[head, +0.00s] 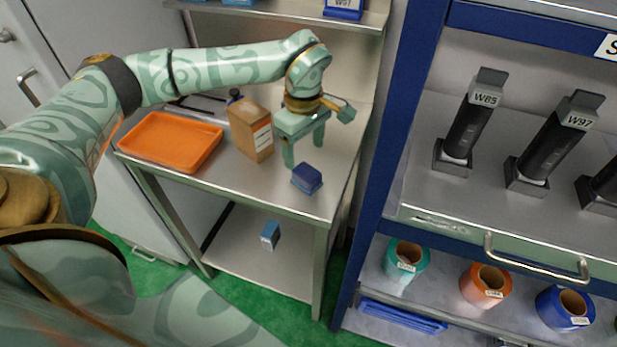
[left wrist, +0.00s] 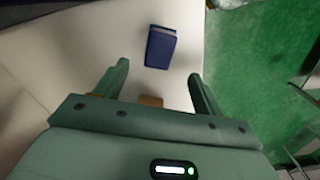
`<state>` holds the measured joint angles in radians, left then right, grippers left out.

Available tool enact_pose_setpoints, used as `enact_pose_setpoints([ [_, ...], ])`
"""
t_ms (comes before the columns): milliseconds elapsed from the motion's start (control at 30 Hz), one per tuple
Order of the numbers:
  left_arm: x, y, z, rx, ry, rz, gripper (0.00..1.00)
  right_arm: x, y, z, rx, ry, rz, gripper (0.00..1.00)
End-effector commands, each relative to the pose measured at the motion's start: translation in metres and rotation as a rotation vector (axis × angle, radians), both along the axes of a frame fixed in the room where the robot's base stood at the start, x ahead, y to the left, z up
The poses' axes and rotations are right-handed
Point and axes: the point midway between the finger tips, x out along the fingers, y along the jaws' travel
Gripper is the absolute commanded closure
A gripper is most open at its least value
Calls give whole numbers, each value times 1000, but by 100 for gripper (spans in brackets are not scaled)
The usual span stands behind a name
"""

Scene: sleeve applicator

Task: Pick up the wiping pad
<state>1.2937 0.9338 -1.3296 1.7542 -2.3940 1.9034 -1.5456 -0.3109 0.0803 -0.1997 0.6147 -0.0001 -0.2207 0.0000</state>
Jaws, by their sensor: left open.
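The wiping pad looks to be the small dark blue block (head: 307,178) near the front right corner of the steel table (head: 300,198). In the left wrist view the blue block (left wrist: 160,47) lies flat ahead of the fingertips, between their lines. My left gripper (head: 305,152) is open and empty above the table, just behind the block and apart from it. Its two fingers also show in the left wrist view (left wrist: 157,82). My right gripper is not in view.
A brown cardboard box (head: 250,130) stands left of my left gripper. An orange tray (head: 170,140) lies further left. A small blue box (head: 270,235) is on the lower shelf. A blue-framed rack (head: 372,190) with black applicators and coloured rolls stands to the right.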

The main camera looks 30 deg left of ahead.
Motion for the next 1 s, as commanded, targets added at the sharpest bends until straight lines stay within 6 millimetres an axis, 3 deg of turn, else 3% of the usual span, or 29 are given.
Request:
enact_pose_setpoints([
  [100,0,0,-24,-1,2,1,31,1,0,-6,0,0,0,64],
  [267,0,0,-35,-1,0,1,31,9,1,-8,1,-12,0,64],
  [600,0,-5,-83,-1,1,1,31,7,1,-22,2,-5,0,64],
  [867,0,-5,-85,0,-1,1,31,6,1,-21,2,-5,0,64],
  [1000,0,-5,-85,0,-1,1,67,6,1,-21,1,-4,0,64],
])
